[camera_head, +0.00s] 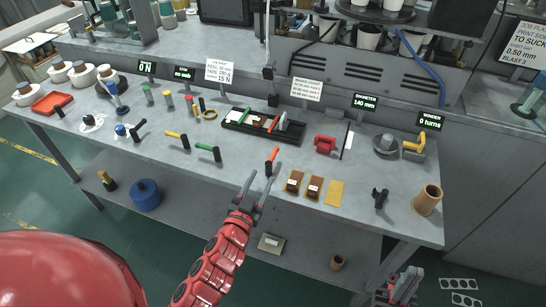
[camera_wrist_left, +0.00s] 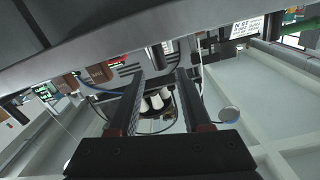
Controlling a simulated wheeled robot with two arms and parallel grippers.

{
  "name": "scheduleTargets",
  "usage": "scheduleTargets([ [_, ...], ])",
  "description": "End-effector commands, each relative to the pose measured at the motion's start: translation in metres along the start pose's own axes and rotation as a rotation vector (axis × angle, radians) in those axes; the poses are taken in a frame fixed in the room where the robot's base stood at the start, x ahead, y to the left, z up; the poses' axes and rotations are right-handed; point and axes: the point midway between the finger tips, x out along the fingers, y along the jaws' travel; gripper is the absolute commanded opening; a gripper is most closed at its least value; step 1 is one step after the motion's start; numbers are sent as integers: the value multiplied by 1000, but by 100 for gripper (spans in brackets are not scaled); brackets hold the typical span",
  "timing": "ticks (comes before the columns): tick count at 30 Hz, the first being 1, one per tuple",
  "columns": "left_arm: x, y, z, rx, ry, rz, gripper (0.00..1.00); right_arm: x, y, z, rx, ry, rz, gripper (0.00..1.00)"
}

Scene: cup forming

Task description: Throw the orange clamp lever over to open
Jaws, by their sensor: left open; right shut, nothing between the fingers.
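The orange clamp lever (camera_head: 273,154) stands tilted on a dark mount near the front edge of the grey bench, around the middle of the head view. My left gripper (camera_head: 260,177) is open and empty, with its fingertips just below the lever in the picture. Whether it touches the lever or its mount cannot be told. In the left wrist view the two dark fingers (camera_wrist_left: 160,78) are spread with nothing held between them; I cannot make out the lever there. My right gripper (camera_head: 409,274) is shut and empty at the lower right, below the bench top in the picture.
A green-handled lever (camera_head: 208,149) and a yellow-handled lever (camera_head: 177,136) stand to the left. Brown-and-white packets (camera_head: 314,188) and a yellow pad (camera_head: 335,193) lie right of the orange lever. A black tray (camera_head: 290,134) lies behind. A tan cylinder (camera_head: 427,200) stands at the right end.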

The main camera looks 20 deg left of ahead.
Motion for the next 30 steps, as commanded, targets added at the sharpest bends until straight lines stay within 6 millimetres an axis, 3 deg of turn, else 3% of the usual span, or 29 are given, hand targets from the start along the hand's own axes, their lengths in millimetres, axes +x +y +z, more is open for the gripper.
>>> scheduleTargets([
  [6, 51, 1, -2, 0, 0, 2, 48, 8, 0, -1, 0, 0, 0, 0],
  [12, 83, 0, -3, 0, 2, 1, 48, 12, 1, -2, 0, 0, 0, 0],
  [18, 96, 1, 0, 0, 0, 2, 48, 14, 1, -2, 0, 0, 0, 0],
  [26, 98, 1, 0, 0, 0, 1, 48, 14, 1, -2, 0, 0, 0, 0],
  [27, 97, 1, 0, 0, 0, 1, 47, 14, 1, -2, 0, 0, 0, 0],
  [30, 97, 1, 0, 0, 0, 1, 29, 14, 1, -2, 0, 0, 0, 0],
])
